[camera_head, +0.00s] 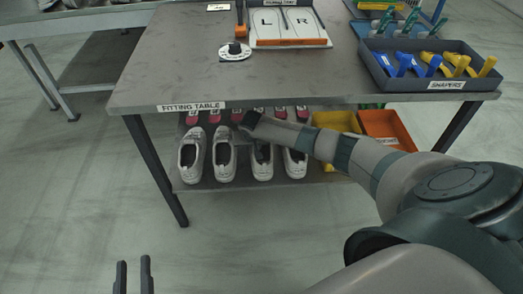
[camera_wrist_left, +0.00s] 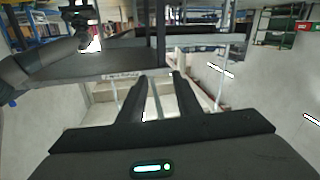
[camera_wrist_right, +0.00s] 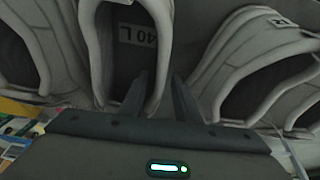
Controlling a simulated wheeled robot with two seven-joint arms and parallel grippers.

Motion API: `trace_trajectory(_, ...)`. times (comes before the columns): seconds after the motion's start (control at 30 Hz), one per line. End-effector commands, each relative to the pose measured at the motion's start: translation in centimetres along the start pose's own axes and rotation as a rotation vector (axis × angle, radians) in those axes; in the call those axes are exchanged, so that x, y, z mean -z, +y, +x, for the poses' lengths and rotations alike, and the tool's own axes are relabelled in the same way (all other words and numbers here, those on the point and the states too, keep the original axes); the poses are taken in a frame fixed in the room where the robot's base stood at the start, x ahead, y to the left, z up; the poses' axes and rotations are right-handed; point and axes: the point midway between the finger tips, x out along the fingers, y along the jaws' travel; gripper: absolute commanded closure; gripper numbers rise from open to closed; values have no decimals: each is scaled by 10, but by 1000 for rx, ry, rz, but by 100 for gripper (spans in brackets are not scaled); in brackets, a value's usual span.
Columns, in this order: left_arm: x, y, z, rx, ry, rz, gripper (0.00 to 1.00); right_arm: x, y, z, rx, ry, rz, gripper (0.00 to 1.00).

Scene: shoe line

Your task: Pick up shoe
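Several white shoes stand in a row on the lower shelf of the fitting table in the head view, including two at left (camera_head: 192,156) (camera_head: 224,157) and two further right (camera_head: 262,164) (camera_head: 295,164). My right gripper (camera_head: 252,122) reaches over the row; the arm hides part of it. In the right wrist view, its fingers (camera_wrist_right: 160,88) are apart, close to a shoe (camera_wrist_right: 168,22) with a "40 L" label inside. The shoe's pale collar edge shows between the fingers; contact is unclear. My left gripper (camera_head: 133,272) is open and empty, low in front of the table.
The fitting table (camera_head: 170,75) has its top edge above the shoes. On it are an L/R board (camera_head: 290,43), a round dial (camera_head: 235,50) and a grey snapper tray (camera_head: 455,83). Yellow (camera_head: 338,121) and orange (camera_head: 388,125) bins sit on the shelf at right. Floor in front is clear.

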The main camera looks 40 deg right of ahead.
Motion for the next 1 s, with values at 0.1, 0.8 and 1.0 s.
trace_trajectory(0.1, 0, 0, 0, 0, 0, 0, 69, 0, 0, 0, 0, 0, 0, 71)
trace_trajectory(0.8, -3, -1, 0, 1, -24, -2, 69, 3, 0, -5, 1, 2, 0, 100)
trace_trajectory(1.0, -21, -7, -2, 13, -126, -9, 69, 8, 0, -18, 1, 2, -1, 100)
